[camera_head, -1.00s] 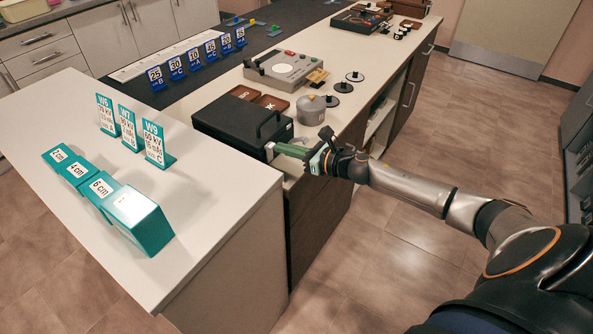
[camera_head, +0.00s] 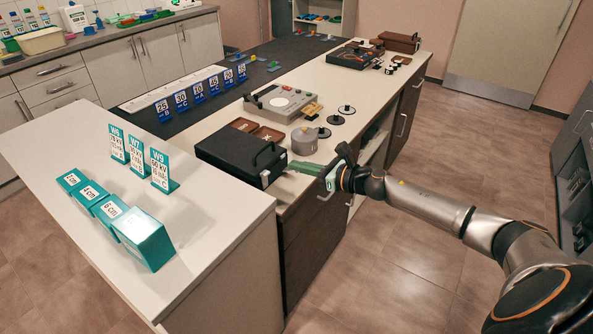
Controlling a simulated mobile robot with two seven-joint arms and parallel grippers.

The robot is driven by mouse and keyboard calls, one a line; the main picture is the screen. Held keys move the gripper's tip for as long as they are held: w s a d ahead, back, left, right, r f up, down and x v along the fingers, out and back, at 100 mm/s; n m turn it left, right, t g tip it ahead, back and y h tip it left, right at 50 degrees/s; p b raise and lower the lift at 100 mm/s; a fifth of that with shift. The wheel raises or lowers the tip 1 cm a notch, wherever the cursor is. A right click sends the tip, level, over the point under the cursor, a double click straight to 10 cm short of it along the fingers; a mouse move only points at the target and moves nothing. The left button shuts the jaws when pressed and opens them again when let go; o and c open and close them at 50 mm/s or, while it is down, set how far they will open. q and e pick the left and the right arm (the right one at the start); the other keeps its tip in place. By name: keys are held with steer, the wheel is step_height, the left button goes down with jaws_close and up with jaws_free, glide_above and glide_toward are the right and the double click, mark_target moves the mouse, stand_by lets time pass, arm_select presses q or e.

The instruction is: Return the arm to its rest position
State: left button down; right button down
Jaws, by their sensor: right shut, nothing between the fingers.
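My right arm reaches in from the lower right. Its gripper (camera_head: 303,168) is shut and empty, with green fingers pointing left. It is in front of the right side of the black case (camera_head: 235,150) at the counter's front edge. From this angle I cannot tell how large the gap between them is. The forearm stretches over the open floor, bent at the elbow. My left gripper is not in view.
The white counter (camera_head: 225,215) carries teal blocks (camera_head: 145,238) and upright teal cards (camera_head: 160,170). A grey device (camera_head: 283,101), a round grey pot (camera_head: 304,140) and black discs stand behind the gripper. The floor (camera_head: 400,250) at right is clear.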

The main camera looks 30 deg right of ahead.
steer(key=shift+r, duration=0.1)
stand_by(0.5)
steer(key=s+a+f+m, duration=0.1)
steer(key=a+f+m, duration=0.1)
steer(key=s+a+f+m, duration=0.2)
steer(key=a+f+m, duration=0.1)
steer(key=s+a+f+m, duration=0.1)
steer(key=a+f+m, duration=0.1)
steer(key=m, duration=0.1)
steer(key=shift+s+a+f, duration=0.15)
steer(key=shift+s+f, duration=0.05)
steer(key=shift+f, duration=0.15)
steer(key=s+a+f+m+g+h, duration=0.1)
steer(key=s+a+f+m, duration=0.3)
steer(key=s+m, duration=0.4)
steer(key=s+a+f+m+g+h, duration=0.1)
steer(key=s+a+f+m, duration=0.3)
steer(key=s+m, duration=0.5)
steer(key=s+a+f+m+g+h, duration=0.1)
steer(key=s+a+f+m+g, duration=0.2)
steer(key=s+f+m, duration=0.4)
steer(key=s+a+m, duration=0.1)
steer(key=m, duration=0.5)
steer(key=shift+s+f+m+h, duration=0.3)
steer(key=shift+s+h, duration=0.05)
steer(key=shift+h, duration=0.05)
steer(key=shift+w, duration=0.1)
